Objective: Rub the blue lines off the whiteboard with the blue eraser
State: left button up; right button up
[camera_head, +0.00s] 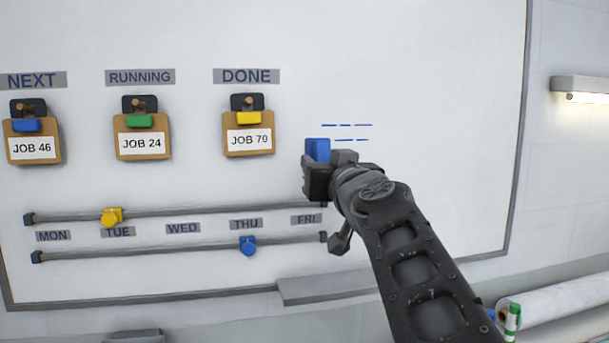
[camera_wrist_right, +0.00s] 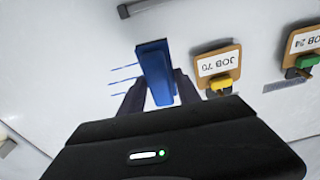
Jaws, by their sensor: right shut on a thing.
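The whiteboard (camera_head: 440,100) fills most of the head view. Two rows of short blue dashes, the blue lines (camera_head: 347,125), are on it to the right of the DONE column. In the wrist view the blue lines (camera_wrist_right: 122,80) show left of the eraser. My right gripper (camera_head: 318,168) is shut on the blue eraser (camera_head: 317,149), in front of the board at the left end of the lower dashes. The wrist view shows the eraser (camera_wrist_right: 156,70) between the two dark fingers. I cannot tell whether it touches the board. My left gripper is not in view.
Job clipboards hang left of the eraser, the closest being JOB 70 (camera_head: 248,140). Two rails with a yellow slider (camera_head: 112,217) and a blue slider (camera_head: 248,246) run below. A grey tray (camera_head: 325,289) is at the board's bottom edge. The board's right side is clear.

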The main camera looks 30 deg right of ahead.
jog(key=shift+s+d+r+m+h, duration=0.3)
jog(key=shift+d+r+h, duration=0.1)
jog(key=shift+d, duration=0.15)
jog(key=shift+s+d+t+h, duration=0.15)
jog(key=shift+d+t+h, duration=0.2)
jog(key=shift+t+h, duration=0.3)
jog(key=w+d, duration=0.2)
jog(key=w, duration=0.3)
jog(key=shift+w, duration=0.35)
jog(key=shift+x, duration=0.95)
dwell(0.8)
jog(key=shift+f, duration=0.2)
jog(key=shift+s+d+b, duration=0.25)
jog(key=shift+s+d, duration=0.05)
jog(key=shift+d, duration=0.45)
jog(key=shift+s+d+b, duration=0.25)
jog(key=shift+s+d, duration=0.05)
jog(key=shift+d, duration=0.5)
